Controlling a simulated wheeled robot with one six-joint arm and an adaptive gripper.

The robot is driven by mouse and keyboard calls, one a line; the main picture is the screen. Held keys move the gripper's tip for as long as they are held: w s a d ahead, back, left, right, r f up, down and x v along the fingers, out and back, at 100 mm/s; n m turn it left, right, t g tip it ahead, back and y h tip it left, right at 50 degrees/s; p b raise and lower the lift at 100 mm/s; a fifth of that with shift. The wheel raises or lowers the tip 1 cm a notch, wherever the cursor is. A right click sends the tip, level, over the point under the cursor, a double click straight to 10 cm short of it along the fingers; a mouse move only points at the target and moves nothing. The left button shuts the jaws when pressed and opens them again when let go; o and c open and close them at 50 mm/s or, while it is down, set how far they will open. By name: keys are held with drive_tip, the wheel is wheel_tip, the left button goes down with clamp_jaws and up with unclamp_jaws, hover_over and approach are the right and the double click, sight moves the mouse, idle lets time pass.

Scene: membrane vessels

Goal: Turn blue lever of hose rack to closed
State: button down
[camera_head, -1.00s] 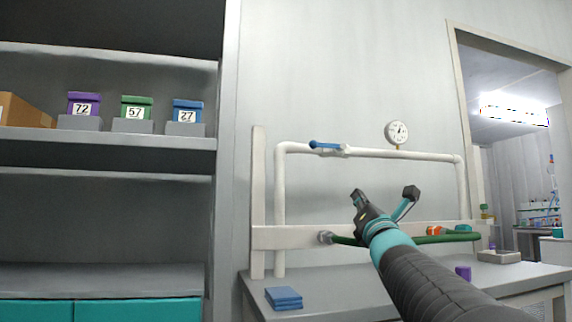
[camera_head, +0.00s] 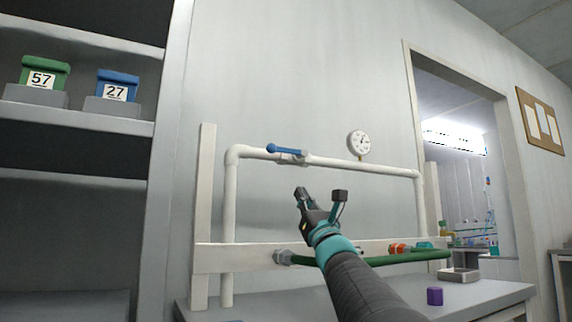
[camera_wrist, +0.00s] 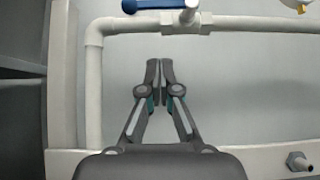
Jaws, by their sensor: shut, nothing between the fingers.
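The blue lever (camera_head: 286,150) sits on a valve in the white upper pipe (camera_head: 330,162) of the hose rack. It lies roughly along the pipe, its free end pointing left. In the wrist view the lever (camera_wrist: 143,6) shows at the top edge, partly cut off, with the valve body (camera_wrist: 187,17) to its right. My gripper (camera_head: 320,194) is below the lever and apart from it. In the wrist view my gripper (camera_wrist: 160,68) has its fingertips together, with nothing between them, just below the pipe in the picture.
A round gauge (camera_head: 359,143) stands on the pipe right of the lever. A green hose (camera_head: 400,259) runs along the white lower board (camera_head: 235,257). A purple block (camera_head: 434,296) is on the bench. Shelves with labelled boxes (camera_head: 117,85) stand left, a doorway right.

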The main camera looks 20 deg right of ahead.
sight(288, 151)
drive_tip(key=shift+y, duration=0.3)
drive_tip(key=p+x, duration=0.1)
drive_tip(key=x, duration=0.3)
drive_tip(key=s+r+p+x, duration=0.1)
drive_tip(key=x, duration=0.2)
drive_tip(key=a+p+x, duration=0.1)
drive_tip(key=p+x, duration=0.1)
drive_tip(key=x, duration=0.2)
drive_tip(key=shift+s+r, duration=0.2)
drive_tip(key=shift+r, duration=0.4)
drive_tip(key=shift+d, duration=0.15)
